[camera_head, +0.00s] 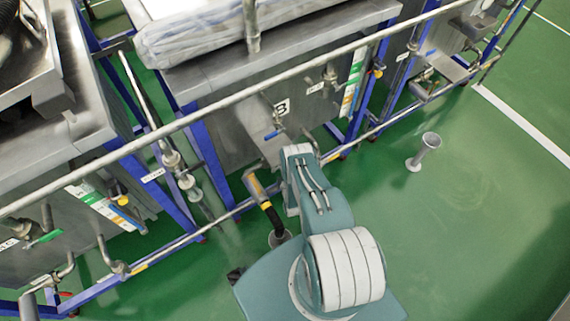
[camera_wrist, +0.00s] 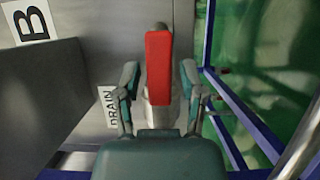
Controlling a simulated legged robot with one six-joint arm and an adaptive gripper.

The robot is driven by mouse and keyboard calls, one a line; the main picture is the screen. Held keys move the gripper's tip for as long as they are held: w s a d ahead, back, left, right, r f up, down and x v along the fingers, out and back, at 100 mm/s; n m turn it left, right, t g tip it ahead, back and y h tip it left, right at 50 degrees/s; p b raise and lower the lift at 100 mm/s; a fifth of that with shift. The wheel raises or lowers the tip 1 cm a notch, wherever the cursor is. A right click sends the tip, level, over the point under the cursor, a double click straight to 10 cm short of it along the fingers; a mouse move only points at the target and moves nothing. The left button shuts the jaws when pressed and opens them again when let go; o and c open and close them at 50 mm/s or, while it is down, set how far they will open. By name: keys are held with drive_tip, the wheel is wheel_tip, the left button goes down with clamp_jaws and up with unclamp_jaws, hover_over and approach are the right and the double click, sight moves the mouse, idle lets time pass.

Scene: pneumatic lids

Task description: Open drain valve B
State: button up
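The drain valve's red lever handle (camera_wrist: 160,68) stands in the middle of the wrist view, above a pale metal valve body (camera_wrist: 157,110). A DRAIN label (camera_wrist: 110,108) is just left of it, and a large B label (camera_wrist: 29,20) is at upper left. My gripper (camera_wrist: 159,76) is open, with one finger on each side of the red handle and a visible gap at both sides. In the head view the B label (camera_head: 283,106) is on the middle tank (camera_head: 225,95). There my arm hides the red handle and my fingers.
A long metal rail (camera_head: 190,119) crosses in front of the tanks. Blue frame legs (camera_head: 205,150) and low pipes stand near my arm. A floor drain funnel (camera_head: 424,150) stands at right; green floor beyond is clear.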

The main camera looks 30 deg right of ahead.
drive_tip(key=shift+s, duration=0.1)
drive_tip(key=v, duration=0.7)
drive_tip(key=shift+s, duration=0.15)
drive_tip(key=shift+a, duration=0.1)
idle(0.4)
